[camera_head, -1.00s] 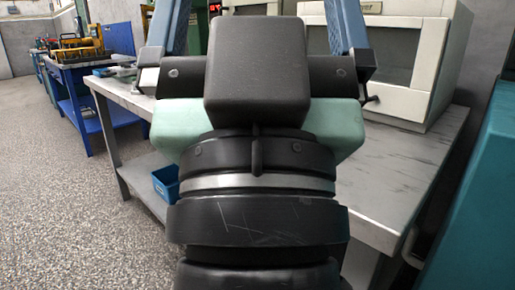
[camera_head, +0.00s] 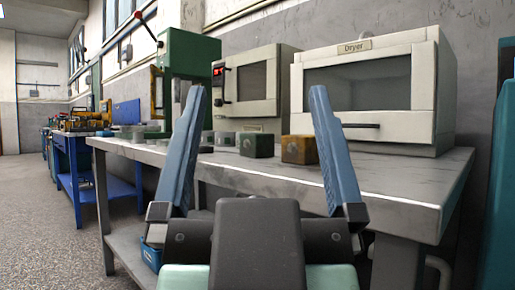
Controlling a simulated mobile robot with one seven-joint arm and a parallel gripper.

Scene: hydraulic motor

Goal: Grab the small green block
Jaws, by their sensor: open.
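A small dark green block (camera_head: 257,145) sits on the grey metal table (camera_head: 400,190) in the head view. It shows between the two fingers of my gripper in the picture, farther away than the gripper. My gripper (camera_head: 258,92) is open and empty, its two blue fingers spread wide and pointing up in the picture. No finger appears to touch the block.
A brown block (camera_head: 299,149) stands close to the right of the green block. Smaller grey blocks (camera_head: 224,139) are to its left. A dryer (camera_head: 375,92) and another cream machine (camera_head: 250,85) stand behind. A green press (camera_head: 187,75) is at the left.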

